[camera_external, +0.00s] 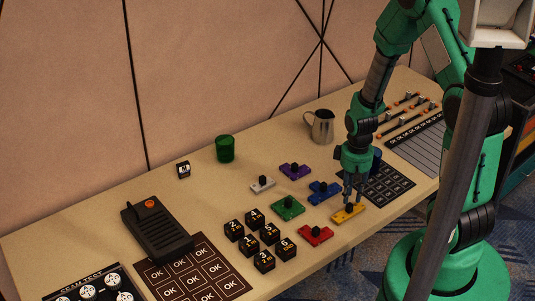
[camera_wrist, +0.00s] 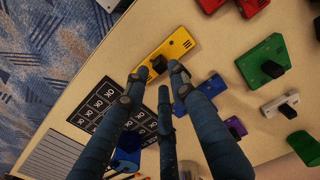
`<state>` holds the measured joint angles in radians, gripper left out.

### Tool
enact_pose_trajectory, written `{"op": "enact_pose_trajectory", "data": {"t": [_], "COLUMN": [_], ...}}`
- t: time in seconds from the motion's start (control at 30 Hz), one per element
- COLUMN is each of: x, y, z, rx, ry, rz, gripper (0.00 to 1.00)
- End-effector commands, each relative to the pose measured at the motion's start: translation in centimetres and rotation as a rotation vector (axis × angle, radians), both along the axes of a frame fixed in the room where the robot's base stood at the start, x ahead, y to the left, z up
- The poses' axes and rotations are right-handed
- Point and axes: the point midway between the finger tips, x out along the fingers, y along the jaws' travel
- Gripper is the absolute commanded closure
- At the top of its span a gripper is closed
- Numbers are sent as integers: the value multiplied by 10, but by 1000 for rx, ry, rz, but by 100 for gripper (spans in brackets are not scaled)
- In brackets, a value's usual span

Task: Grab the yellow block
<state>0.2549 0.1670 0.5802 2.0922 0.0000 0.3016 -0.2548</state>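The yellow block (camera_external: 341,217) lies flat on the table, near its front edge, with a black knob on top. In the wrist view the yellow block (camera_wrist: 179,43) is at the upper middle. My gripper (camera_external: 350,198) points down just above it. In the wrist view my gripper (camera_wrist: 158,78) has its dark blue fingers spread, with the knob showing between or just beyond the tips. I cannot tell whether any finger touches the block. The fingers partly cover the block's near side.
A blue block (camera_external: 324,192), red block (camera_external: 315,235), green block (camera_external: 288,208), purple block (camera_external: 295,171) and white block (camera_external: 263,185) lie nearby. A dark keypad sheet (camera_external: 392,181) lies to the right. A metal pitcher (camera_external: 321,128) and green cup (camera_external: 225,149) stand behind.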

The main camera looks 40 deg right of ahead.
Motion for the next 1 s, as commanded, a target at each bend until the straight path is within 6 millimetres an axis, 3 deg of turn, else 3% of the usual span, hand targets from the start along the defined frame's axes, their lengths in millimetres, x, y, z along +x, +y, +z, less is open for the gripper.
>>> {"op": "enact_pose_trajectory", "data": {"t": [0.5,1.0], "x": [-1,-1], "y": [1,1], "z": [-49,-51], "rx": [0,0], "ry": [1,0], "rz": [0,0], "gripper": [75,75]}}
